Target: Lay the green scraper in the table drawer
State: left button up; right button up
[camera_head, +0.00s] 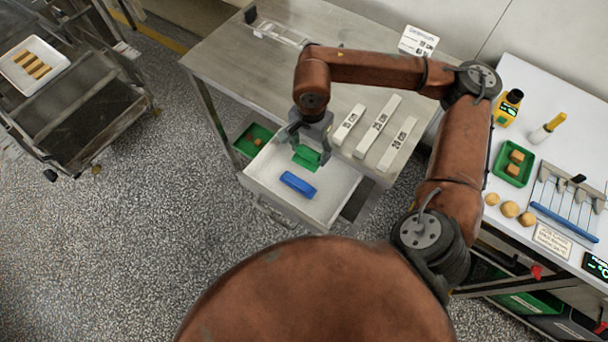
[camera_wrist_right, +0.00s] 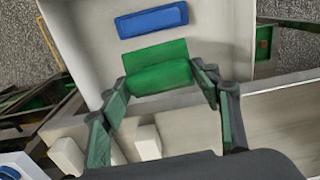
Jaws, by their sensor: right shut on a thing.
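The green scraper (camera_head: 307,157) is held in my right gripper (camera_head: 304,138), over the back part of the open table drawer (camera_head: 333,208). In the right wrist view the scraper (camera_wrist_right: 158,70) spans between the two fingertips, with the drawer's pale floor (camera_wrist_right: 225,25) behind it. I cannot tell whether the scraper touches the drawer floor. A blue block-like thing (camera_head: 298,184) lies in the drawer in front of the scraper; it also shows in the wrist view (camera_wrist_right: 152,21). My left gripper is not in view.
The steel table (camera_head: 235,62) carries several white labelled bars (camera_head: 377,127) close behind the drawer. A green bin (camera_head: 245,146) sits left of the drawer. A white bench (camera_head: 540,90) with a green tray (camera_head: 512,176) stands at right. Drawer floor right of the blue thing is clear.

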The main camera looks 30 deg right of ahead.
aim_at(309, 173)
jog(key=shift+d+f+m, duration=0.1)
jog(key=shift+f+m, duration=0.2)
jog(key=shift+f, duration=0.45)
notch_tip(309, 173, down, 4)
jog(key=shift+r+b, duration=0.15)
jog(key=shift+b, duration=0.3)
jog(key=shift+f+b, duration=0.45)
jog(key=shift+f, duration=2.15)
jog(key=shift+f, duration=0.1)
jog(key=o, duration=1.2)
jog(key=shift+r, duration=0.25)
notch_tip(309, 173, up, 12)
jog(key=shift+f+p, duration=0.1)
jog(key=shift+p, duration=0.95)
